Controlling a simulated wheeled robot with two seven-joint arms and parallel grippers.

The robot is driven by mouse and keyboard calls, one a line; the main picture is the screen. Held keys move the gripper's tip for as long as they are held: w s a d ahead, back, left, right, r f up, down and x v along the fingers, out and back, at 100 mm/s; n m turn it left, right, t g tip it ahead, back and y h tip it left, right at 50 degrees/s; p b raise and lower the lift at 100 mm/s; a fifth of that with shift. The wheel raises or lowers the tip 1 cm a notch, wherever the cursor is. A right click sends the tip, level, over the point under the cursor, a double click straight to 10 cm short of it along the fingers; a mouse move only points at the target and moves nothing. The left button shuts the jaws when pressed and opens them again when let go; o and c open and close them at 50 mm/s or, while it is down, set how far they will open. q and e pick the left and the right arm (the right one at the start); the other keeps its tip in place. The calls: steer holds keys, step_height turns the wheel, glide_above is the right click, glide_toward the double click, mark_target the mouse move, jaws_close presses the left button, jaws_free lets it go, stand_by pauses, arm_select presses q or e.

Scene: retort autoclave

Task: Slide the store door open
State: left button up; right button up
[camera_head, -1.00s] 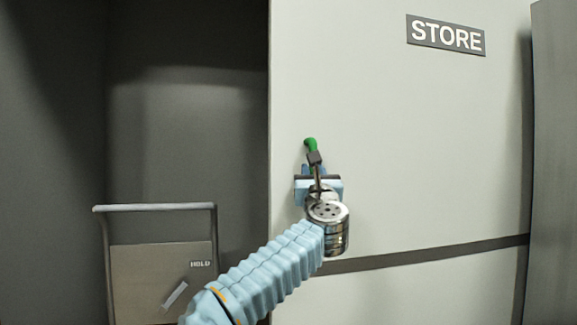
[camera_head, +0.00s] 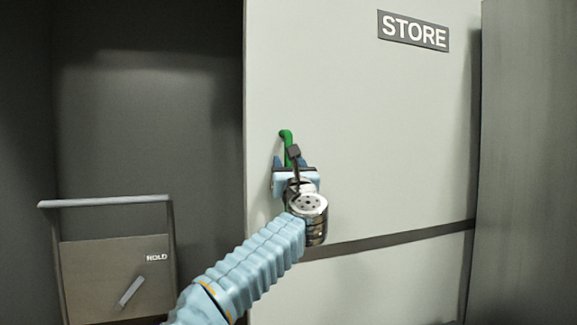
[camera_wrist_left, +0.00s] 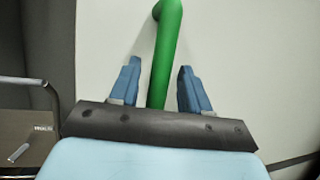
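The store door (camera_head: 360,130) is a pale sliding panel with a STORE sign (camera_head: 413,31) and a dark stripe. Its left edge borders a dark opening (camera_head: 150,130). A green upright handle (camera_head: 287,140) stands near that edge; its curved top shows in the left wrist view (camera_wrist_left: 163,55). My left gripper (camera_head: 290,165) is at the handle. In the left wrist view its two blue fingers (camera_wrist_left: 160,88) stand on either side of the handle, with narrow gaps showing, so it is open around it. The lower handle is hidden by the gripper. My right gripper is not in view.
A cart with a grey rail and a panel (camera_head: 110,275) stands left of the door, in front of the dark opening. A dark grey wall or panel (camera_head: 530,160) stands at the right, beside the door's far edge.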

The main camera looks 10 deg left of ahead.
arm_select(q)
steer(key=b+v, duration=0.7)
steer(key=v, duration=0.6)
steer(key=shift+s+f, duration=0.15)
steer(key=shift+s, duration=0.2)
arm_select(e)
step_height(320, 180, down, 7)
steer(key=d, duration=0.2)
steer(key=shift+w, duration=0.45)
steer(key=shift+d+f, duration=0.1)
